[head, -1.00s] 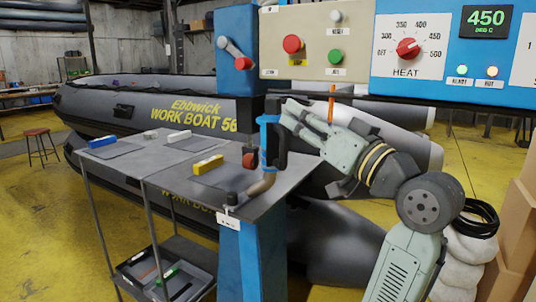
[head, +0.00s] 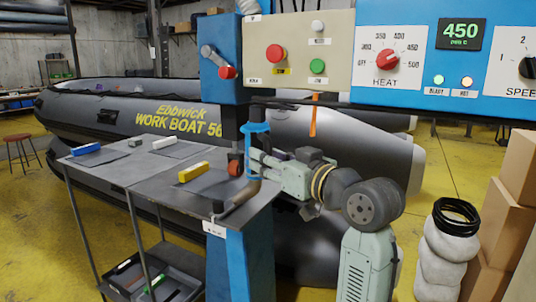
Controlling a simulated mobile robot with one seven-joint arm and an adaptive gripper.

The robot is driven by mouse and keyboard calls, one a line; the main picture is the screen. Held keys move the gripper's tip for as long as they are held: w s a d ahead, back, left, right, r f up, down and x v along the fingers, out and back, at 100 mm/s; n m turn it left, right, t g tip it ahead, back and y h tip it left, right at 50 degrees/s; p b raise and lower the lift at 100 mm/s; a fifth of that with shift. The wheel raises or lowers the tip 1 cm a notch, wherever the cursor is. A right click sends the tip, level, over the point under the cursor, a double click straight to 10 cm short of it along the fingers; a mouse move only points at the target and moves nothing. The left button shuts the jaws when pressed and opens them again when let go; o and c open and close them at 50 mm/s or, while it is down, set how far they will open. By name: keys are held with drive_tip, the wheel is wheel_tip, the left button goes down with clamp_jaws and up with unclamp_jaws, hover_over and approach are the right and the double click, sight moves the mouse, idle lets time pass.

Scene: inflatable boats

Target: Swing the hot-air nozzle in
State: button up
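The hot-air nozzle (head: 243,196) is a bent, brownish metal pipe low on the machine's front, above the table's right end. A blue guard-like frame (head: 257,130) stands upright just above the pipe, below the machine's head. My gripper (head: 257,160) comes in from the right, level with the lower part of this blue frame. Its fingertips overlap the frame in the picture; I cannot tell whether they touch it or are closed on it. A red-orange roller (head: 235,168) is just left of the frame.
The control panel with red heat knob (head: 387,60) and display reading 450 hangs above my arm. A grey table (head: 150,172) with a yellow block (head: 194,172) lies left. Boxes (head: 508,200) and white sacks (head: 440,265) stand right. The grey boat (head: 90,115) is behind.

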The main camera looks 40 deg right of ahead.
drive_tip(key=shift+w, duration=0.25)
drive_tip(key=shift+c, duration=0.6)
clamp_jaws()
